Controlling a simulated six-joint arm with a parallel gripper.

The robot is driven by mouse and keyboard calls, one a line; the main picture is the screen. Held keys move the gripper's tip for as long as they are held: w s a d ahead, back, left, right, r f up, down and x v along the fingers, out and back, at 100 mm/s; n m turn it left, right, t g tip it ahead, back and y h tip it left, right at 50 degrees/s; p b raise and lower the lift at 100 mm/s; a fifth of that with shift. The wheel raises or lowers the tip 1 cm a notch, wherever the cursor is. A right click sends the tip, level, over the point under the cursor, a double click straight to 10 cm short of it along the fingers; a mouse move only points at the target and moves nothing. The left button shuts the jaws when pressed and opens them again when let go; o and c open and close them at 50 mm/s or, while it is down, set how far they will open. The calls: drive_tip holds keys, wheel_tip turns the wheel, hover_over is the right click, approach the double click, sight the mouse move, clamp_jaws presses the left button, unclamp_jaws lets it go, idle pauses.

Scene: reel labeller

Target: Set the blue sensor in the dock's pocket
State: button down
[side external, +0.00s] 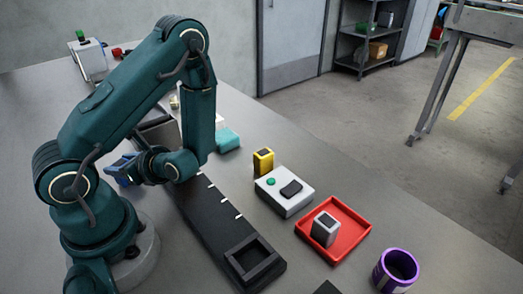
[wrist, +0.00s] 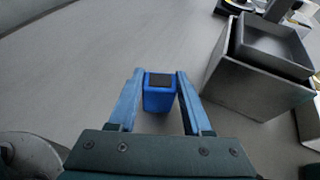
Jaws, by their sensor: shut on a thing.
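The blue sensor (wrist: 158,98), a small block with a dark top face, is between the two blue fingers of my gripper (wrist: 160,74) in the wrist view. The fingers are shut on its sides. In the side view my gripper (side external: 122,170) is low at the left, beside the long dark strip; the sensor is hard to tell from the blue fingers there. The dock's pocket (side external: 266,273) appears as a black square frame at the near end of that strip (side external: 205,207). It looks empty and is well away from my gripper.
A grey box with a tray-like top (wrist: 255,88) stands right of my gripper. A yellow block (side external: 263,161), a white button box (side external: 292,203), a red tray (side external: 352,251) holding a grey block (side external: 325,230), and a purple cup (side external: 393,272) stand right of the strip.

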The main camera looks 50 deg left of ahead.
drive_tip(key=shift+f, duration=0.1)
drive_tip(key=shift+c, duration=1.7)
unclamp_jaws()
